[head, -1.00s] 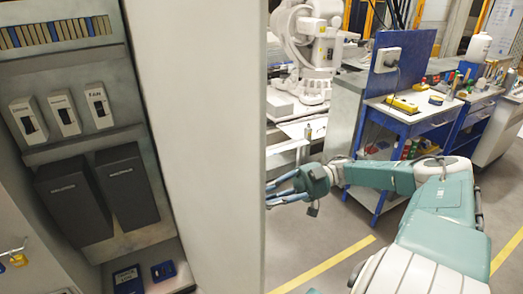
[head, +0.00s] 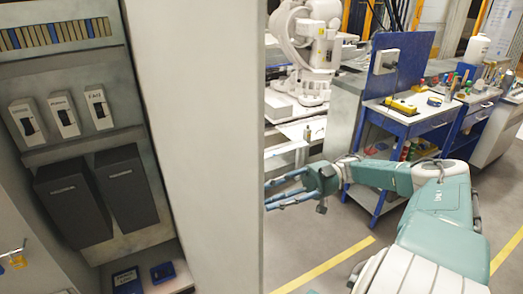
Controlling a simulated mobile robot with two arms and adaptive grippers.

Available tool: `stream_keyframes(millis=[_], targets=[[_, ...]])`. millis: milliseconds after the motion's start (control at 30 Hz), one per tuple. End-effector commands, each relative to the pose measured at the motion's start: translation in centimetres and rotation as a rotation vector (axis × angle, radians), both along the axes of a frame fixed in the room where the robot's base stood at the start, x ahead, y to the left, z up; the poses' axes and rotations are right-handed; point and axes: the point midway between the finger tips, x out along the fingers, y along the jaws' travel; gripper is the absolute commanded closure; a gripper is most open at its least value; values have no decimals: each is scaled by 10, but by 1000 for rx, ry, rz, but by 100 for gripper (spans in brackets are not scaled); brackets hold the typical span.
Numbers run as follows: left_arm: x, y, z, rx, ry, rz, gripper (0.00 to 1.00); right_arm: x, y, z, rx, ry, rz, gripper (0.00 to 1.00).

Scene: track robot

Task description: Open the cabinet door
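The cabinet stands open at the left, with its inside (head: 90,145) in plain view. A tall pale grey panel (head: 200,150), which looks like the cabinet door, stands beside the inside and fills the middle of the view. My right gripper (head: 272,194) comes in from the right at the panel's right edge. Its blue fingers are spread apart and point left. Their tips end at the panel edge and seem partly hidden behind it; I cannot tell if they touch it. No handle shows. My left gripper is out of view.
Inside the cabinet are labelled switches (head: 64,116), dark grey boxes (head: 72,200) and small blue items (head: 163,272). A blue workbench (head: 400,124) stands behind my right arm. A white machine (head: 312,50) stands at the back. Floor with yellow lines (head: 325,266) is clear below the arm.

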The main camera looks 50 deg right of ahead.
Motion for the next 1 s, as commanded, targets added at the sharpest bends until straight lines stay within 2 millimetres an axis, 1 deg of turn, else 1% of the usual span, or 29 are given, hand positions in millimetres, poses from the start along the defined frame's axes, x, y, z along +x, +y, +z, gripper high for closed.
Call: stream_keyframes(millis=[33,100,300,467,1000], targets=[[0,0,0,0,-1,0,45,-3,-9,-1,0,-2,-4,65],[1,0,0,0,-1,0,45,-7,-19,-1,1,-1,-4,65],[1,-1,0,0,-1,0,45,-15,-36,-1,1,-1,-1,65],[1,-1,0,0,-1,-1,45,-18,-40,-1,1,2,1,65],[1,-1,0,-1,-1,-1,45,-18,-40,-2,1,2,0,65]])
